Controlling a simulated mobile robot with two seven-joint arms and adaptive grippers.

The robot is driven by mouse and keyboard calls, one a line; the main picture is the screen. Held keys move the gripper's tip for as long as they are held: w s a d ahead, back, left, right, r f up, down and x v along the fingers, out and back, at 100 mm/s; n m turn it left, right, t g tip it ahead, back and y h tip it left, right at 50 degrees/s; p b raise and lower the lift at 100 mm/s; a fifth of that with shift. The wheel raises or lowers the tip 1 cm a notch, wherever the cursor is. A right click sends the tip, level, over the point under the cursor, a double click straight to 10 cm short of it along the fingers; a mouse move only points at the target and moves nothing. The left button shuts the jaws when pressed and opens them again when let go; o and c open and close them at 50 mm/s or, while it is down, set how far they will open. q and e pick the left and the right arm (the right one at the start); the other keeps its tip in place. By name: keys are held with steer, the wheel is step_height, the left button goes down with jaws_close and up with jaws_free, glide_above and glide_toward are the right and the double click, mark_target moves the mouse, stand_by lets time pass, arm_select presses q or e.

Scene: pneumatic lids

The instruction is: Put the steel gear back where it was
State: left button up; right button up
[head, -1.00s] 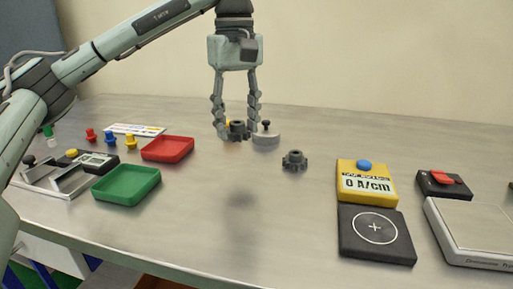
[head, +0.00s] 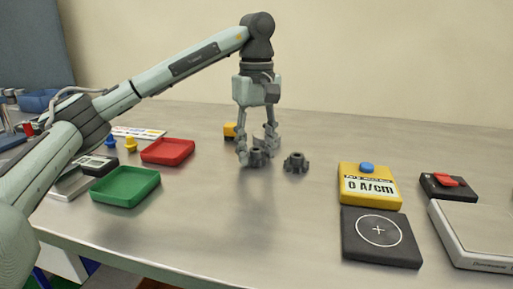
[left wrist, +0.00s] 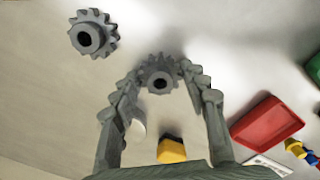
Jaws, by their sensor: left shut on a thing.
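My left gripper (head: 256,154) points down, shut on a dark grey gear (head: 257,159) between its fingertips. In the left wrist view the held gear (left wrist: 160,76) sits between the two fingers. A second similar grey gear (head: 296,163) stands on the table just right of the held one, apart from it; it also shows in the left wrist view (left wrist: 92,35). Both look alike in grey, so I cannot tell by colour which one is steel. The held gear is low over the table; I cannot tell whether it touches. My right gripper is not in view.
A pale round thing (head: 268,141) and a yellow block (head: 230,130) stand behind the gripper. Red (head: 168,151) and green (head: 126,187) trays lie left. A yellow meter (head: 369,188), black pad (head: 380,239) and scale (head: 480,232) stand right. The front middle of the table is clear.

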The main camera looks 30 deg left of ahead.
mark_target(257, 149)
arm_select(q)
steer(key=shift+f, duration=0.2)
steer(key=o, duration=1.5)
steer(key=shift+r, duration=0.1)
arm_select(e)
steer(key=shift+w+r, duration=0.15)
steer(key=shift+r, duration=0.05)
arm_select(q)
steer(key=shift+r, duration=0.5)
steer(key=shift+r+p, duration=0.9)
steer(key=shift+r, duration=4.75)
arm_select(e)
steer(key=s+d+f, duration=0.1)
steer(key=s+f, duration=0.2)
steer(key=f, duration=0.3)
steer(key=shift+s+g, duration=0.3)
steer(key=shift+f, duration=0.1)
